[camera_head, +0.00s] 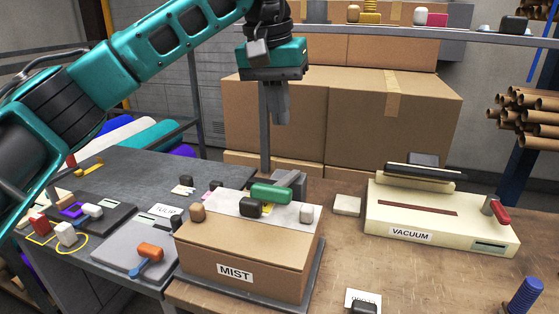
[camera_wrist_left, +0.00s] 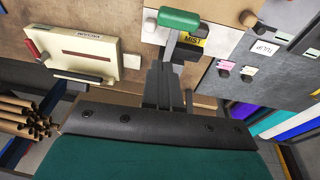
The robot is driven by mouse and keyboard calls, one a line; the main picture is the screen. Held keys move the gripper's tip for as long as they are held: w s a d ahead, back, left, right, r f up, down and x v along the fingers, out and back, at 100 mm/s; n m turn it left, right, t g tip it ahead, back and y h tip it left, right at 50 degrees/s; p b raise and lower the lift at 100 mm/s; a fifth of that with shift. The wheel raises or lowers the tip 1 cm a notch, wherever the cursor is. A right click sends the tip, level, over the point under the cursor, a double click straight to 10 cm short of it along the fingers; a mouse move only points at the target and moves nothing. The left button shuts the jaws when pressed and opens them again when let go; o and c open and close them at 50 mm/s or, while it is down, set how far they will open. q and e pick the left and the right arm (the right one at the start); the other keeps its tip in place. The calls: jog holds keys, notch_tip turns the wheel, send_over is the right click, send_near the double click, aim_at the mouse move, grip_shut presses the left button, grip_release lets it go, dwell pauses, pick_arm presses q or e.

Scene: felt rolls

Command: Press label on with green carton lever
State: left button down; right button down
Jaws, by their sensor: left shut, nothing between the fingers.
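The green carton lever (camera_head: 271,193) lies across the top of a brown carton labelled MIST (camera_head: 245,255). It also shows in the left wrist view (camera_wrist_left: 180,19), just beyond my fingers. A yellow label (camera_head: 268,208), partly hidden, lies under the lever on the white sheet (camera_head: 226,205) on the carton top. My left gripper (camera_head: 279,121) points down, shut and empty, above and behind the lever and apart from it. It also shows in the left wrist view (camera_wrist_left: 165,75). My right gripper is in neither view.
A cream VACUUM machine (camera_head: 410,222) with a red-handled lever (camera_head: 496,211) stands to the right. A grey plate with an orange-handled tool (camera_head: 151,252) lies left of the carton. Large boxes (camera_head: 375,125) stand behind. Dark and pale blocks sit on the carton top.

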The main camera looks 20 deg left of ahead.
pick_arm(q)
jog(key=a+r, duration=0.2)
send_near(271, 187)
jog(key=shift+y, duration=0.4)
jog(key=f, duration=0.1)
jog(key=w+f, duration=0.1)
jog(key=f, duration=0.3)
jog(key=shift+w+d+f, duration=0.1)
jog(key=shift+w+d, duration=0.2)
jog(key=shift+d, duration=0.05)
jog(key=shift+s+f, duration=0.15)
jog(key=shift+f, duration=0.4)
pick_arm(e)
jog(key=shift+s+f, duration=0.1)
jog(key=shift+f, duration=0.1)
